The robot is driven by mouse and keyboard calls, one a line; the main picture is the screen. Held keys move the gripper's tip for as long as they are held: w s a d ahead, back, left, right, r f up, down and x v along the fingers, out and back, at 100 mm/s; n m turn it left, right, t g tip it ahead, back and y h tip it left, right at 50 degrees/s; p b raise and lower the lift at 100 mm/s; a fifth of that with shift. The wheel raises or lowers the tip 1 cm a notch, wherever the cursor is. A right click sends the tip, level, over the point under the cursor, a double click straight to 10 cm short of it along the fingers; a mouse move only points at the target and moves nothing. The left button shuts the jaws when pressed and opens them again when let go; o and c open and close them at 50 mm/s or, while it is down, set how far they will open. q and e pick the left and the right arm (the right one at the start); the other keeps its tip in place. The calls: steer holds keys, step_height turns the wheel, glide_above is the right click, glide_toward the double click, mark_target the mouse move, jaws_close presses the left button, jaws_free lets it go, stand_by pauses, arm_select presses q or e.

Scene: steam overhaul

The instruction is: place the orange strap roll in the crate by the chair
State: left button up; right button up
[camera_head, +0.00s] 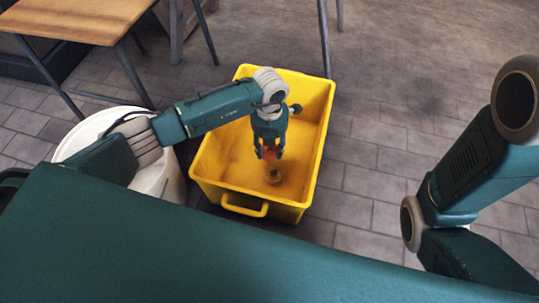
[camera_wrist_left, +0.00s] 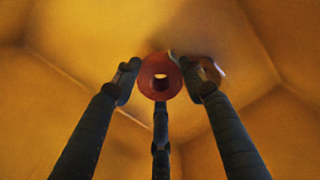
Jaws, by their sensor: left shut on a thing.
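The yellow crate (camera_head: 313,150) stands on the floor, open at the top. My left gripper (camera_head: 269,155) reaches down into it and is shut on the orange strap roll (camera_head: 270,151). The crate's yellow inside (camera_wrist_left: 70,35) fills the background there. I cannot tell the exact gap between roll and crate floor. My right gripper is out of view; only part of its arm shows.
A small brownish round thing (camera_head: 273,175) lies on the crate floor close to the roll; part of it shows in the wrist view (camera_wrist_left: 212,71). A white bin (camera_head: 172,181) stands left of the crate. A wooden-seated chair (camera_head: 75,20) is at the upper left. Tiled floor right of the crate is clear.

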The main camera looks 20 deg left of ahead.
mark_target(270, 149)
arm_select(q)
step_height(270, 149, down, 3)
steer(key=shift+f+b, duration=0.2)
steer(key=shift+b, duration=0.6)
steer(key=shift+r, duration=0.1)
steer(key=o, duration=1.2)
steer(key=shift+o, duration=0.2)
